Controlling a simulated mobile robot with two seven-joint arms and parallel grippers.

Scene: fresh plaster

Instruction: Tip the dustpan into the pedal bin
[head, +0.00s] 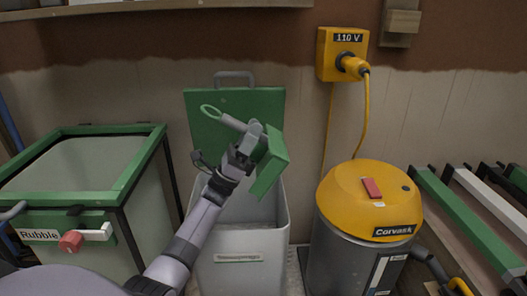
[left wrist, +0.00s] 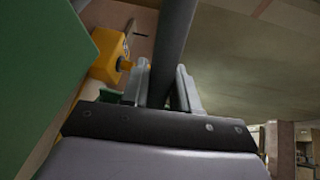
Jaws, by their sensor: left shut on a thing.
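The green dustpan (head: 268,168) is in my left gripper (head: 250,139), above the mouth of the pedal bin (head: 243,259). My left gripper is shut on its grey handle, which ends in a green ring. In the left wrist view the handle (left wrist: 174,45) runs between the two fingers. The pan is steeply tilted, its lower end hanging at the bin's opening. I cannot see whether anything lies in the pan. The bin is pale grey, and its green lid (head: 262,103) stands open against the wall. My arm hides part of the bin. My right gripper is not in view.
A green-rimmed rubble container (head: 85,196) stands left of the bin. A yellow-topped Corvask vacuum (head: 370,198) stands close on its right. A yellow 110 V box (head: 341,54) with a hanging cable is on the wall. Green and white rails (head: 470,215) lie far right.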

